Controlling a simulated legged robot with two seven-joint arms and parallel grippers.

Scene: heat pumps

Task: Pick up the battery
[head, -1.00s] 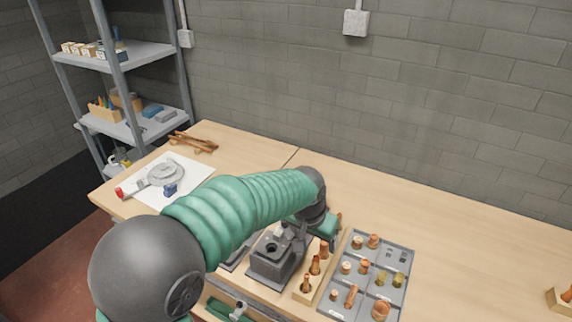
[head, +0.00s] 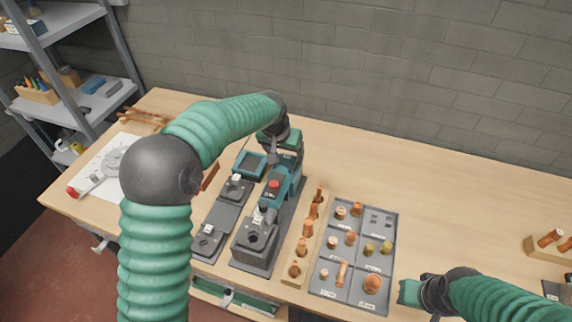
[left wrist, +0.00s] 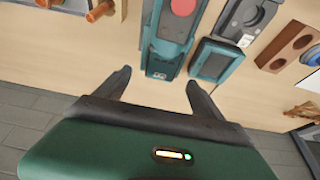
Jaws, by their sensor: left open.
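My left gripper (left wrist: 158,82) is open and empty, above the bench at the tool's rear. My right gripper (head: 425,296) is at the lower right; its fingers are unclear.
A grey tray of copper fittings (head: 378,228) and a wooden strip of fittings (head: 306,235) lie right of the tool. A grey stand (head: 221,215) is left of it. A wooden block (head: 548,250) is far right. The back bench (head: 400,170) is clear.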

